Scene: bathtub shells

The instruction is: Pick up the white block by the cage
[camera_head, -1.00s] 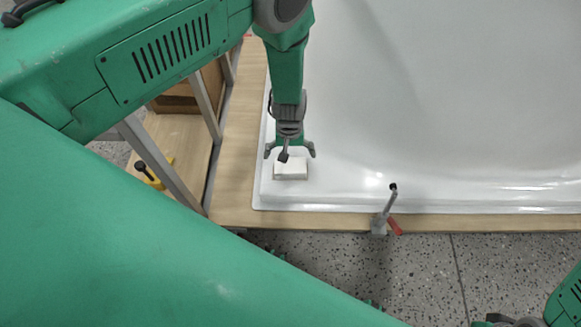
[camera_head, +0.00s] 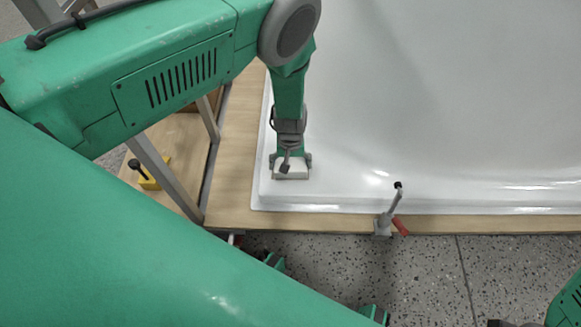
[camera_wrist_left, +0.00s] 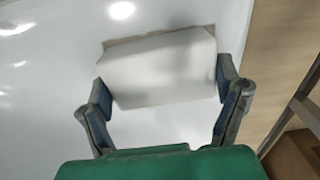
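The white block (camera_head: 290,173) is a small rectangular piece at the near left corner of the white bathtub shell (camera_head: 430,110). It also shows in the left wrist view (camera_wrist_left: 160,70), tilted slightly in the picture. My left gripper (camera_head: 290,164) points down over it, with one finger at each short end. In the wrist view my left gripper's fingers (camera_wrist_left: 163,85) appear to touch both ends, so it looks shut on the block. The block seems at the shell's rim; any gap beneath is not clear. Only a dark bit of my right gripper (camera_head: 503,323) shows at the bottom edge.
A wooden board (camera_head: 237,150) borders the shell. A grey clamp with a red handle (camera_head: 390,215) stands at the near edge. A yellow clamp (camera_head: 148,177) is at the left beside a grey metal frame (camera_head: 165,175). Speckled floor lies in front.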

